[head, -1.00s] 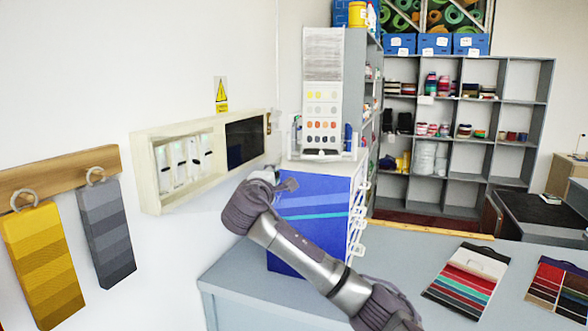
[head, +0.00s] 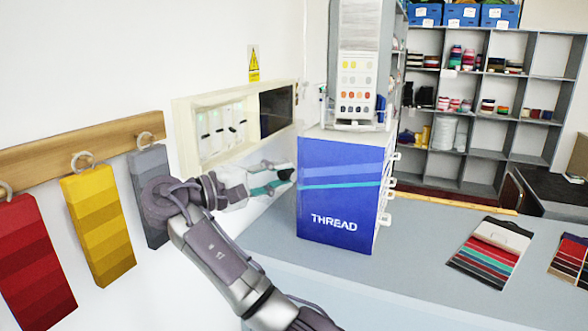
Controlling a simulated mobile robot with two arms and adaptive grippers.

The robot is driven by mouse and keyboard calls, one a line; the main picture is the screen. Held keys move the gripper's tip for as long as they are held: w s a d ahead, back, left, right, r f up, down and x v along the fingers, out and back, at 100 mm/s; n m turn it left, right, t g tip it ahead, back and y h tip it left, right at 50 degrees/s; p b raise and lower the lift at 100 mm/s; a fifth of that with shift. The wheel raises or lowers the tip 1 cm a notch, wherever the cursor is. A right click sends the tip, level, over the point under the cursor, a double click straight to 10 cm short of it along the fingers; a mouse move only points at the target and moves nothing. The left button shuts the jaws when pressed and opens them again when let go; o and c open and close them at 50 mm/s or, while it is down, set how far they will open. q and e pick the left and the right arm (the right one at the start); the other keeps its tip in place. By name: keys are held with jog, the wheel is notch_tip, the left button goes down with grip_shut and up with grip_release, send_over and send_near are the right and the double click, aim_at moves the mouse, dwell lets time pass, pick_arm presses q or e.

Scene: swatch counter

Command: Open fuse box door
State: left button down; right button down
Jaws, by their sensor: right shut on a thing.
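The fuse box (head: 183,138) is a cream, shallow box on the white wall. Pale switches with small green lights show in its left part, and its right part is a dark panel (head: 277,110). I cannot make out a door standing out from it. My left gripper is not in view.
The blue thread cabinet (head: 340,205) stands on the grey counter (head: 400,270), close to the gripper. Red, yellow (head: 98,230) and grey (head: 150,163) swatches hang left, the grey one partly behind my arm. Swatch cards (head: 490,252) lie right. The counter's middle is clear.

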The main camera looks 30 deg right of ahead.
jog(key=shift+s+a+g, duration=0.2)
jog(key=shift+a+g, duration=0.1)
jog(key=shift+a, duration=0.25)
jog(key=c, duration=0.9)
grip_release()
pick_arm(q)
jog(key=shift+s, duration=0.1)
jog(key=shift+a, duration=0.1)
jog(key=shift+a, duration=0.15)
pick_arm(e)
jog(key=a, duration=0.7)
jog(key=shift+s+a, duration=0.25)
jog(key=shift+a, duration=0.05)
